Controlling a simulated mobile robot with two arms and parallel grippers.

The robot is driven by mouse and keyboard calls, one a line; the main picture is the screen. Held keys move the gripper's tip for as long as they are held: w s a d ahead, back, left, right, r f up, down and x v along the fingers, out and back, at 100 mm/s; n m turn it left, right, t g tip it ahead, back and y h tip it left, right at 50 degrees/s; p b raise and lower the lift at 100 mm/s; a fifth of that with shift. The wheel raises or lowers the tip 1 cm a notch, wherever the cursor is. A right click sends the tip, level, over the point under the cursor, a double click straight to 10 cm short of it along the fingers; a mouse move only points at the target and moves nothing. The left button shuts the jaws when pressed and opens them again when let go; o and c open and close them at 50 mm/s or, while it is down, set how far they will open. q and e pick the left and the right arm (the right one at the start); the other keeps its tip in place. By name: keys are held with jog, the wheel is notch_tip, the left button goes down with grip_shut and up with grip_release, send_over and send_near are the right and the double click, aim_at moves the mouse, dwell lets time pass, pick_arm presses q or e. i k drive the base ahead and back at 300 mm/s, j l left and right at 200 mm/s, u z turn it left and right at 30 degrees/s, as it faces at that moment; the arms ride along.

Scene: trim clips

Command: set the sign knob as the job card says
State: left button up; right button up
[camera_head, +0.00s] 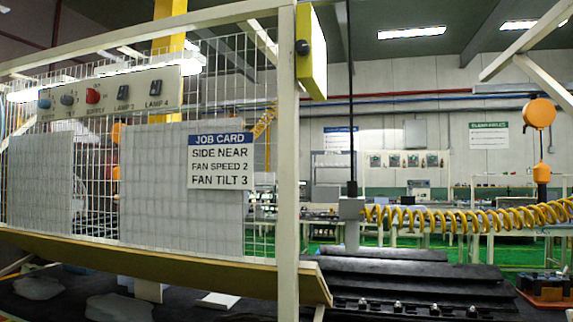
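The job card (221,161) hangs on the wire grid, with a blue header and the lines SIDE NEAR, FAN SPEED 2 and FAN TILT 3. No line on it names a sign. A pale control panel (137,90) at the upper left carries a grey-blue knob (45,103), a dark knob (68,99), a red knob (93,96) and switches marked LAMP 3 and LAMP 4. The labels under the knobs are too small to read surely. A yellow box (314,55) on the post has a black knob (302,47) on its side; its setting cannot be read. Neither gripper shows.
A cream post (287,200) and a sloping board (170,262) stand in front. A yellow coiled hose (470,218) runs rightward from a grey block (351,208) on a dark rod. Grey flat pieces (118,307) lie on the dark surface below.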

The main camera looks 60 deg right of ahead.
aim_at(302, 48)
jog(key=z, duration=1.35)
